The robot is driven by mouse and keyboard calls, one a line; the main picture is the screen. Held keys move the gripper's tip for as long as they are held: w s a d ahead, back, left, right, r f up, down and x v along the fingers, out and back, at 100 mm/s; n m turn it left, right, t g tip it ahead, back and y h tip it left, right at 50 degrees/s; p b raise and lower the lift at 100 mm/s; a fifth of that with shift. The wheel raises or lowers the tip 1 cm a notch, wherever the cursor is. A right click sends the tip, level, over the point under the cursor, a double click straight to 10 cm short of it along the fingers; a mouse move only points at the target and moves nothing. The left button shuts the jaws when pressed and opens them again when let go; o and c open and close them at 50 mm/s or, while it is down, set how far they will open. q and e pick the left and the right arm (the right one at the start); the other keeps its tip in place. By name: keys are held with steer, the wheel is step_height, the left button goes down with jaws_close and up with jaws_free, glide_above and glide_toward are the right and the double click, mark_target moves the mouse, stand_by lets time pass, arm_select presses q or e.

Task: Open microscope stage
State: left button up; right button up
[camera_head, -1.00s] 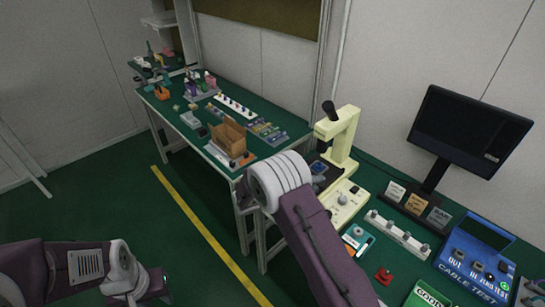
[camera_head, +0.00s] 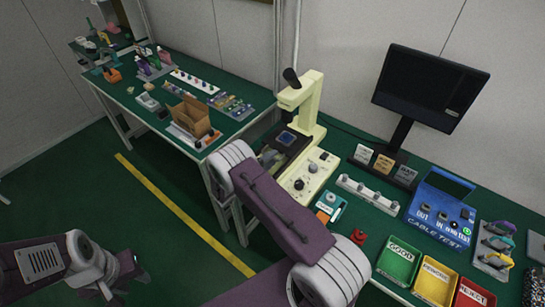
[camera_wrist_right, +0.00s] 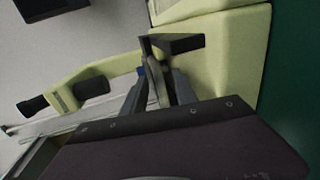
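The pale yellow microscope (camera_head: 311,104) stands at the back left of the near bench, with a black eyepiece. Its dark stage (camera_head: 291,143) carries a small blue piece. My right gripper (camera_head: 268,157) is at the left side of the stage, partly hidden by its own wrist. In the right wrist view its fingers (camera_wrist_right: 156,88) are close together beside the microscope, by a dark angled bracket (camera_wrist_right: 172,44). Whether they hold the thin grey part between them is unclear. My left gripper (camera_head: 130,272) hangs over the floor at lower left, away from the benches; its opening is unclear.
A monitor (camera_head: 432,86) stands behind the near bench. A blue cable tester (camera_head: 440,215), a white knob strip (camera_head: 368,194) and green (camera_head: 398,262), yellow (camera_head: 436,283) and red (camera_head: 474,295) bins lie right of the microscope. A cardboard box (camera_head: 189,116) sits on the far bench.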

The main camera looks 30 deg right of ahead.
steer(key=shift+w+d+f, duration=0.15)
steer(key=shift+w+d, duration=0.15)
steer(key=shift+d, duration=0.25)
jaws_close()
stand_by(1.0)
